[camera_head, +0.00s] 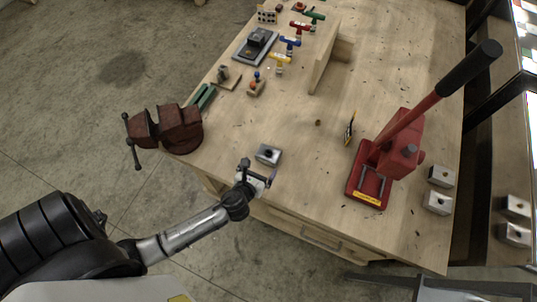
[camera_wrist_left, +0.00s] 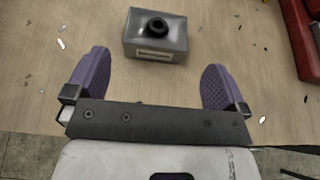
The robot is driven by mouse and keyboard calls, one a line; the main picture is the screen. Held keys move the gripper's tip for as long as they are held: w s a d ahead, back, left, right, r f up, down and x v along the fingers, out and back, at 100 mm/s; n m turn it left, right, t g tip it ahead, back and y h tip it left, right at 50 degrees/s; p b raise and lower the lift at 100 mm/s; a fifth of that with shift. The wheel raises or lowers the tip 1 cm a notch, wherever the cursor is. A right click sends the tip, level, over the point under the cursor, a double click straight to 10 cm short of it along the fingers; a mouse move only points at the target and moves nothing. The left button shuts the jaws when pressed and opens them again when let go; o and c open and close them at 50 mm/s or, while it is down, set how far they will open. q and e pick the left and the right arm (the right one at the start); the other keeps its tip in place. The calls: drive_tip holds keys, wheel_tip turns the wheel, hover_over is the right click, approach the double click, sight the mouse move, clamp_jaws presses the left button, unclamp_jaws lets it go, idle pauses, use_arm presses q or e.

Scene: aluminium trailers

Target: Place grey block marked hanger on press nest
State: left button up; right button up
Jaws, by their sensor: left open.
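A grey block (camera_head: 268,155) with a dark round hole or boss on top sits on the wooden bench near its front edge. In the left wrist view the block (camera_wrist_left: 172,42) shows a pale label on its front face, too small to read. My left gripper (camera_head: 257,174) is just in front of the block. In the wrist view its purple finger pads (camera_wrist_left: 155,78) are spread wide and empty, with the block beyond them, centred between. The red press (camera_head: 400,150) stands to the right, its base with the nest area (camera_head: 372,186) facing front. My right gripper is not in view.
Two similar grey blocks (camera_head: 437,203) lie right of the press. A dark red vise (camera_head: 170,130) is at the bench's left corner. Coloured T-handled tools (camera_head: 290,42), a wooden divider (camera_head: 328,65) and a small upright yellow-black item (camera_head: 350,128) stand farther back. Bench between block and press is clear.

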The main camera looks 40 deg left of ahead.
sight(267, 155)
use_arm(q)
drive_tip(key=shift+x, duration=4.6)
drive_tip(key=shift+a, duration=0.15)
drive_tip(key=shift+c, duration=0.5)
